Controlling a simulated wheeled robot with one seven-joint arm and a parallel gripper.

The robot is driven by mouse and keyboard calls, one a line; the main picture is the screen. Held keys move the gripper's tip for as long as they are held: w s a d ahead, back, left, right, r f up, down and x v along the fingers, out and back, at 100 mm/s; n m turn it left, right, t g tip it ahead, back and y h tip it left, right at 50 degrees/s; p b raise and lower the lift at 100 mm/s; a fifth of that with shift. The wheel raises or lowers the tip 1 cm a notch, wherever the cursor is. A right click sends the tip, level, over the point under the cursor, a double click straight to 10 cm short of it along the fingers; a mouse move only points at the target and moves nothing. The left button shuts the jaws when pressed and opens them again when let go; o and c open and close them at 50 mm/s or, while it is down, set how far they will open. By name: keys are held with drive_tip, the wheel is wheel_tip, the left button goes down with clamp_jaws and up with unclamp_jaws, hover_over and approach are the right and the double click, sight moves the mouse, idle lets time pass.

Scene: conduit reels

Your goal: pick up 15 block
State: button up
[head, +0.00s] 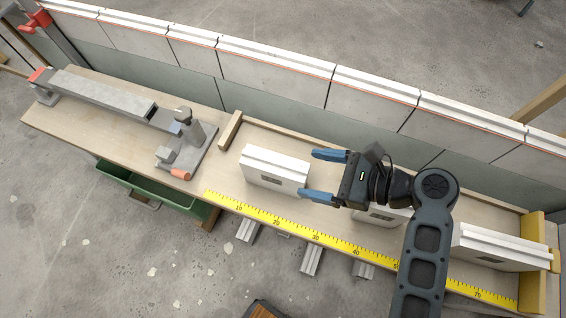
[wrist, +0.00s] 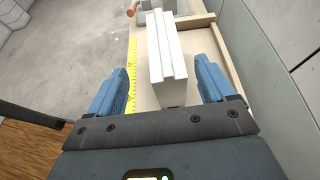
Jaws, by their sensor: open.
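A white grooved block (head: 275,168) lies on the wooden bench beside the yellow measuring tape, near its 10 to 20 marks. I cannot read a 15 on it. My gripper (head: 309,174) is open, with its two blue fingers pointing left at the block's right end. In the wrist view my gripper (wrist: 160,70) has the same white block (wrist: 167,50) showing between its fingers, with a gap on each side. Nothing is held. A second white block (head: 380,215) is largely hidden under my arm, and a third white block (head: 500,246) lies at the bench's right end.
The yellow tape (head: 280,227) runs along the bench's front edge. A grey clamp device (head: 187,140) and a wooden stop (head: 230,130) stand left of the block. A panelled wall (head: 275,75) closes the back. A yellow end stop (head: 533,262) stands at right.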

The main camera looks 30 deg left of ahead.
sight(290, 165)
drive_tip(key=b+x, duration=0.1)
drive_tip(key=x, duration=0.4)
drive_tip(key=b+x, duration=0.1)
drive_tip(key=x, duration=0.2)
drive_tip(key=shift+w+a+b, duration=0.25)
drive_tip(key=shift+w+b, duration=0.05)
drive_tip(key=shift+w, duration=0.05)
drive_tip(key=shift+g, duration=0.3)
drive_tip(key=shift+c, duration=0.2)
clamp_jaws()
drive_tip(key=shift+r, duration=0.15)
